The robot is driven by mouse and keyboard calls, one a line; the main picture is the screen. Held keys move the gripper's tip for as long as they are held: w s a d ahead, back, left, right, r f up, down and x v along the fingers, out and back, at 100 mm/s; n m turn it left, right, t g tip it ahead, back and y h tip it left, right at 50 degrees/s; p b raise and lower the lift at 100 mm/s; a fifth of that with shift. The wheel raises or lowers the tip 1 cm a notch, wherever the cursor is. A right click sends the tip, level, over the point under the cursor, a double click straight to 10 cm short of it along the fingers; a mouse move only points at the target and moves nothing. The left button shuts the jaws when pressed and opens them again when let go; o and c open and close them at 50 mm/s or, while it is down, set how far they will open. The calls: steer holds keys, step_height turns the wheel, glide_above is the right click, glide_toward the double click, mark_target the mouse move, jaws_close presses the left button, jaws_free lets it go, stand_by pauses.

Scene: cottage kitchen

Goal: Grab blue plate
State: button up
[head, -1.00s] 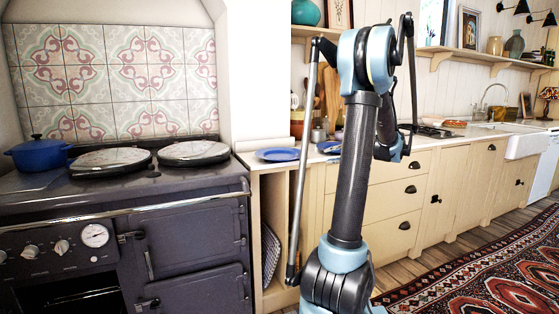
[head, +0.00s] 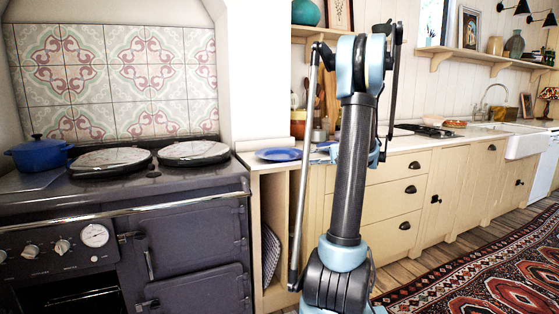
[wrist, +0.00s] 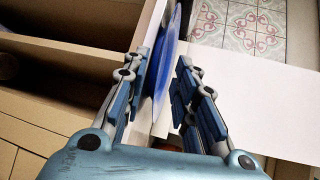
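A blue plate (head: 278,155) lies flat on the counter just right of the stove. A second blue plate (head: 326,146) lies to its right, partly hidden by my arm. In the wrist view, blue plate surface (wrist: 163,70) shows at a steep slant, in the gap between the fingers as seen from the camera. I cannot tell which plate this is or whether the fingers touch it. My gripper (wrist: 162,66) is open, with one finger on each side of the gap. In the head view the fingers are hidden behind my arm.
The dark stove (head: 190,210) stands at the left with a blue pot (head: 39,154) on it. Jars and utensils stand behind the plates. In the wrist view, open shelves (wrist: 60,55) lie below the counter edge. A patterned rug (head: 480,280) covers the floor at the right.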

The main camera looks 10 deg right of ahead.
mark_target(296, 158)
steer(key=shift+x, duration=2.8)
steer(key=shift+r, duration=0.1)
jaws_close()
